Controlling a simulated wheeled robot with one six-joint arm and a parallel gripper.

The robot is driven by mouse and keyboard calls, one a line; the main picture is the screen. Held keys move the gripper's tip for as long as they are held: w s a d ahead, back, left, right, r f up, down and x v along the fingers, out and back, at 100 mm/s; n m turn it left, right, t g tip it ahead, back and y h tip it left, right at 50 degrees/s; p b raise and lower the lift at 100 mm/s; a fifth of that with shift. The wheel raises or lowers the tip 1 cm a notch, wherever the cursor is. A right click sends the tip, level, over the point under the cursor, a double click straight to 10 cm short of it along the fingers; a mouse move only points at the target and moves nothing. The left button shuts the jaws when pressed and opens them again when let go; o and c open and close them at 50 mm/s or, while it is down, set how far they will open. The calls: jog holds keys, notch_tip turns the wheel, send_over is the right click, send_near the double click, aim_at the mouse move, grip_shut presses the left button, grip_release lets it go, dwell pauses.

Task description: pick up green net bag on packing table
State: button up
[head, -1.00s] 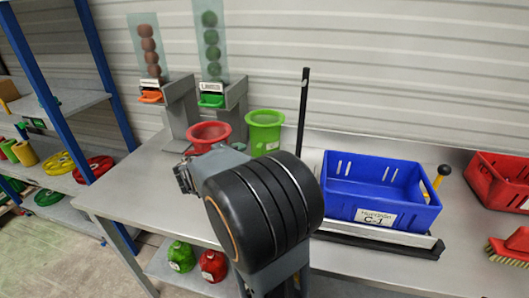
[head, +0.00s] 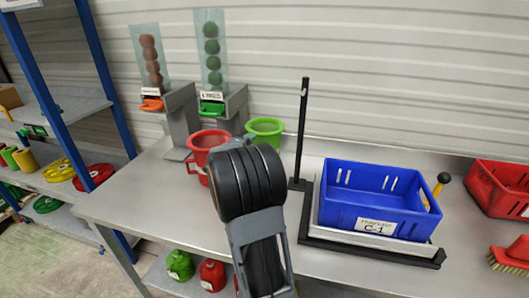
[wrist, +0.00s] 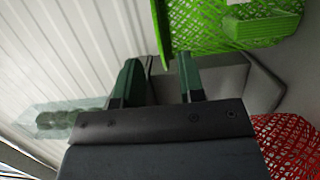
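The green net bag (head: 265,128) stands on the packing table (head: 150,192), a tapered tube with a wide rim, partly hidden by my wrist in the head view.
A red net bag (head: 203,140) stands left of the green one. Two dispensers with red balls (head: 152,60) and green balls (head: 212,48) stand behind. A black upright post (head: 302,130) and a blue crate (head: 345,205) are to the right, then a red crate (head: 485,185).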

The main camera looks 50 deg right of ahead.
aim_at(259, 135)
jog(key=p+x, duration=0.1)
jog(key=x, duration=0.4)
jog(key=shift+p, duration=0.3)
jog(key=shift+a, duration=0.1)
grip_shut()
